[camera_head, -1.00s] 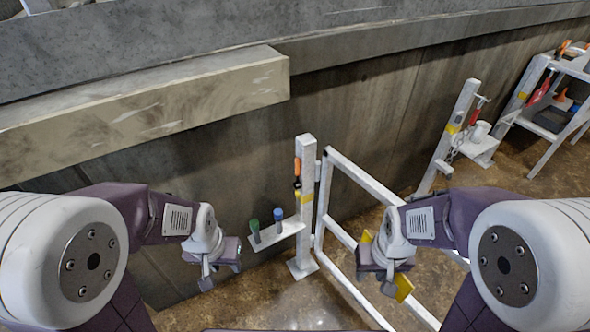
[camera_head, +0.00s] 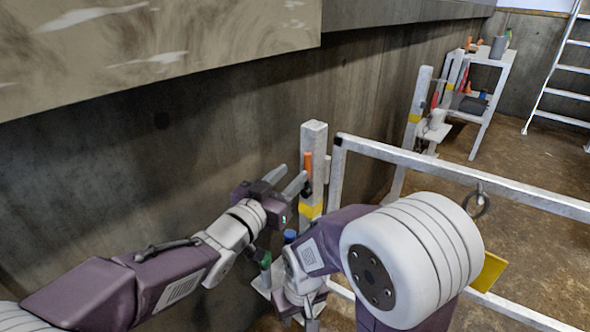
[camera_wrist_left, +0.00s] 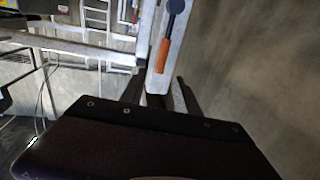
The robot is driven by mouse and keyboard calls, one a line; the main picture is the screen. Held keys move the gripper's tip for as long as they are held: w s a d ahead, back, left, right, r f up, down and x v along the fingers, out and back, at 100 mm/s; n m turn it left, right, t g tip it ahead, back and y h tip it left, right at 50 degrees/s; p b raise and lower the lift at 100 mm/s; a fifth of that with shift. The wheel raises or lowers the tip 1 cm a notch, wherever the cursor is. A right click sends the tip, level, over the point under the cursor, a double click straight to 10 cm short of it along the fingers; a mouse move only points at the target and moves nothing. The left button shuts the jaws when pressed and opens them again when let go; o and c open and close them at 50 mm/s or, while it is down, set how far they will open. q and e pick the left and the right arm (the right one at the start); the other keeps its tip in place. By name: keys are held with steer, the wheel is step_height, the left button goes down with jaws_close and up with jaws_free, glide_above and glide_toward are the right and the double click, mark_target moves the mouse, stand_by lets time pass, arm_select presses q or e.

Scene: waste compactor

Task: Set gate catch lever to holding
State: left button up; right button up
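The gate catch lever has an orange handle (camera_head: 308,166) and sits on a white post (camera_head: 315,140) with a yellow band. In the head view the handle points up. It also shows in the left wrist view as an orange handle (camera_wrist_left: 161,57) with a dark round end. My left gripper (camera_head: 287,179) is open, its two grey fingers pointing at the post just left of the handle. In the left wrist view the fingers (camera_wrist_left: 168,98) are apart, short of the handle, with nothing between them that I can make out. My right gripper (camera_head: 306,310) is low, partly cut off by the frame's bottom edge.
A white gate frame (camera_head: 430,163) extends right from the post, with a ring hanging on it. A small shelf with a green-topped (camera_head: 266,260) and a blue-topped item (camera_head: 290,236) is below my left gripper. A second post (camera_head: 416,110) and a rack (camera_head: 490,85) stand farther back.

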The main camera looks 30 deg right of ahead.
mark_target(306, 161)
arm_select(q)
steer(key=b+x, duration=0.1)
steer(key=x, duration=0.4)
steer(key=shift+f, duration=0.2)
steer(key=shift+x, duration=0.75)
steer(key=shift+r, duration=0.15)
jaws_close()
stand_by(0.3)
